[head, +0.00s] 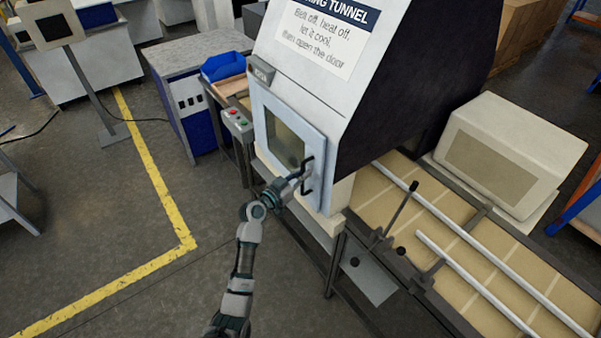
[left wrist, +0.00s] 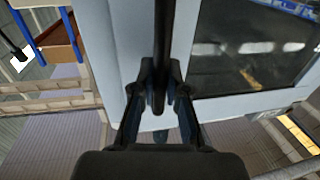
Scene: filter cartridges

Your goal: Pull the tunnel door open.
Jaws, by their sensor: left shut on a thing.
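The tunnel door (head: 268,113) is a pale blue-grey frame with a dark window (head: 285,141) on the front of the white tunnel housing. It looks closed or nearly so. A black vertical bar handle (head: 308,176) stands at its right side. My left gripper (head: 301,178) is at the handle. In the left wrist view the left gripper (left wrist: 160,100) is shut on the black handle (left wrist: 164,40), with the door frame (left wrist: 140,45) behind it and the window (left wrist: 250,45) to the right. My right gripper is not in view.
A small box with red and green buttons (head: 237,123) sits left of the door. A conveyor (head: 395,200) with metal rails runs to the lower right. A beige machine (head: 510,150) stands beside it. Open floor (head: 110,230) with a yellow line lies to the left.

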